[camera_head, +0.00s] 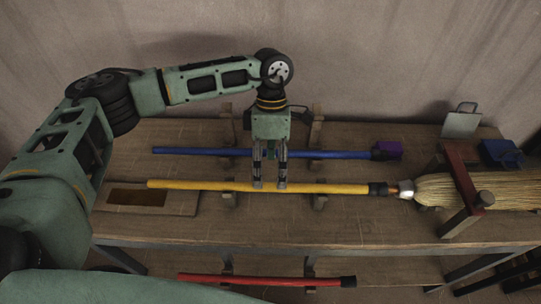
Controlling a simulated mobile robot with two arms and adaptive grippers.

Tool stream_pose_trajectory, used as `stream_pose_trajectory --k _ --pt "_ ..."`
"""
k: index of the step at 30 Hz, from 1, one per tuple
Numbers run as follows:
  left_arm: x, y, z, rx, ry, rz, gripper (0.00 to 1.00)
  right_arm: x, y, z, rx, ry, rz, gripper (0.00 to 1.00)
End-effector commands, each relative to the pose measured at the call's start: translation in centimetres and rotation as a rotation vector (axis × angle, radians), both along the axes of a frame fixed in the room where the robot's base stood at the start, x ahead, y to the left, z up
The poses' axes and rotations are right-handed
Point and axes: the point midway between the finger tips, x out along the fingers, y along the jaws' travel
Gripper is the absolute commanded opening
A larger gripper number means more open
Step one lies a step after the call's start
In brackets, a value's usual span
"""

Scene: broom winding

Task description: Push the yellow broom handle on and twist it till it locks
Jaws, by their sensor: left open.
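The yellow broom handle (225,186) lies across the workbench on low supports, with a black socket at its right end. The straw broom head (460,191) lies at the right, its metal-tipped neck (405,190) close beside that socket; whether the two are joined I cannot tell. My left gripper (269,185) points down from behind, with its open fingertips at the middle of the yellow handle. Whether the fingers straddle the handle or hover just above it is unclear. My right gripper is not in view.
A red handle (250,281) lies in front, lower down. A dark red clamp frame (461,175) spans the broom head. A shallow tray (110,197) sits left, and a blue dustpan (500,153) back right.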

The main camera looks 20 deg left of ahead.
Motion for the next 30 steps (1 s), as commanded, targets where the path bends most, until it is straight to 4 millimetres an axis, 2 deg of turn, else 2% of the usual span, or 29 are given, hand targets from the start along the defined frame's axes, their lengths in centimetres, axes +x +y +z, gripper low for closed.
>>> stream_pose_trajectory --k 1,3,7,13,20,30 --pt "-0.3 0.0 -0.8 0.0 0.002 0.0 0.86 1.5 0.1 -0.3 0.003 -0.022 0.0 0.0" --pt "-0.5 -0.1 -1.6 0.001 0.001 0.0 0.86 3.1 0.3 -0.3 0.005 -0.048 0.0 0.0" --pt "-1.1 -0.3 -3.3 0.0 0.0 -0.002 0.86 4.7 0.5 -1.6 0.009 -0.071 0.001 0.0" --pt "-1.7 -0.5 -5.1 0.0 0.001 0.0 0.86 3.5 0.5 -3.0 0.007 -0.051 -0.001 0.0" --pt "-2.1 -0.6 -5.9 -0.001 0.0 -0.001 0.86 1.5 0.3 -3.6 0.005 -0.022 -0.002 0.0" --pt "-2.1 -0.6 -6.0 -0.001 0.0 0.0 0.84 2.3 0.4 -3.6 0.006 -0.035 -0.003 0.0"
